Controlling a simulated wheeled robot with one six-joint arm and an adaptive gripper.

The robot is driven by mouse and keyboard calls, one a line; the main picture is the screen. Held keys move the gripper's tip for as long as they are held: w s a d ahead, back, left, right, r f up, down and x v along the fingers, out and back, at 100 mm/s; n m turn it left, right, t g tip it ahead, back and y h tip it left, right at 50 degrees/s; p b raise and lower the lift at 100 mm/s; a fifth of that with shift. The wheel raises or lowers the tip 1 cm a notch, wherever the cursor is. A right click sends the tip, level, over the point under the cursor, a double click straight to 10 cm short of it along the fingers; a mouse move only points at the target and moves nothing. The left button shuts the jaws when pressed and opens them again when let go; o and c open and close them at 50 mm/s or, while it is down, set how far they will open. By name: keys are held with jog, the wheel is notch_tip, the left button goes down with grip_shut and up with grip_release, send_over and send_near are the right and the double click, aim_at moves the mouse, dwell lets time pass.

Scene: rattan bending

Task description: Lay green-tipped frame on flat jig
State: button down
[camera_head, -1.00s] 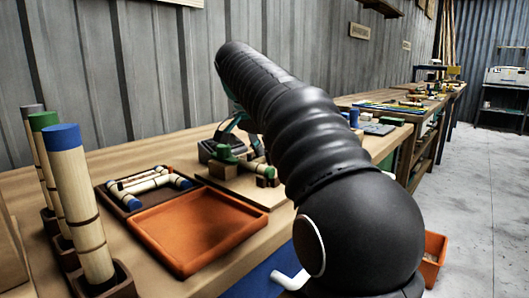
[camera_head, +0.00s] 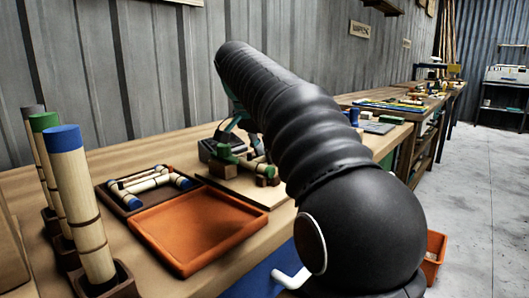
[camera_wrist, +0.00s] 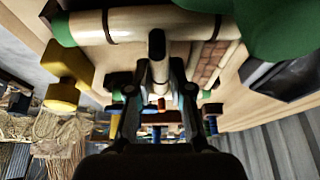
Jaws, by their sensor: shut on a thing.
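The green-tipped frame (camera_wrist: 150,24) is made of pale rattan with dark bindings and spans the top of the wrist view. One green tip is at its left end, and a large green part fills the upper right. My gripper (camera_wrist: 158,82) is shut on the frame's middle part. In the head view the frame's green part (camera_head: 228,156) shows low above or against the wooden board of the flat jig (camera_head: 238,189). Whether the frame touches the jig cannot be told. My black arm hides much of the gripper and the jig's right side.
An orange tray (camera_head: 195,226) lies in front of the jig. A dark tray (camera_head: 112,196) with blue-tipped rattan pieces lies left of it. Tall grey-, green- and blue-capped rattan poles (camera_head: 78,195) stand in holders at the left. An orange bin (camera_head: 435,258) is on the floor.

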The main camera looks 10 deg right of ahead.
jog(key=shift+f, duration=0.15)
dwell(0.3)
jog(key=c, duration=1)
grip_release()
notch_tip(320, 180, up, 3)
jog(key=shift+p, duration=1.2)
jog(key=shift+r, duration=2.95)
